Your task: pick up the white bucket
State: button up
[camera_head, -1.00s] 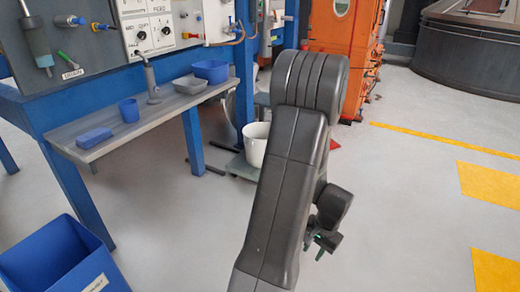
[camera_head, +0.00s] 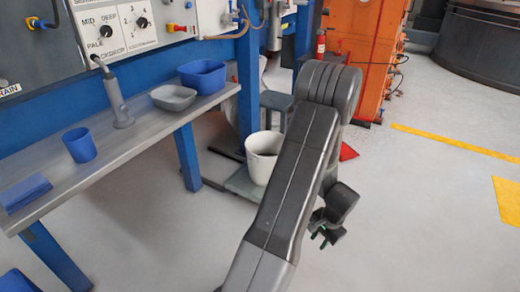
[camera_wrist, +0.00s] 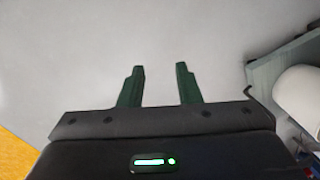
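The white bucket (camera_head: 263,152) stands upright on a low grey-green platform (camera_head: 240,184) beside the blue bench leg. My arm hides part of the platform and stands just right of the bucket in the head view. My gripper (camera_head: 325,240) hangs low over the floor, right of and nearer than the bucket. In the wrist view the two green fingers of my gripper (camera_wrist: 160,72) are apart with only bare floor between them. A white rounded thing, probably the bucket (camera_wrist: 300,95), shows at the right edge of the wrist view, on the platform (camera_wrist: 280,68).
A blue bench (camera_head: 120,140) at left holds a blue cup (camera_head: 79,145), a grey tray (camera_head: 172,97), a blue bin (camera_head: 203,76) and a blue folded item (camera_head: 24,193). An orange cabinet (camera_head: 362,50) stands behind. The floor (camera_head: 430,220) at right is free.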

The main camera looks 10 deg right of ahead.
aim_at(262, 150)
jog(key=i+l, duration=0.15)
jog(key=i, duration=0.35)
jog(key=i+l+u, duration=0.1)
jog(key=i, duration=0.35)
jog(key=i+l+u, duration=0.1)
jog(key=i+l, duration=0.15)
jog(key=i, duration=0.25)
jog(key=i+l, duration=0.2)
jog(key=i, duration=0.25)
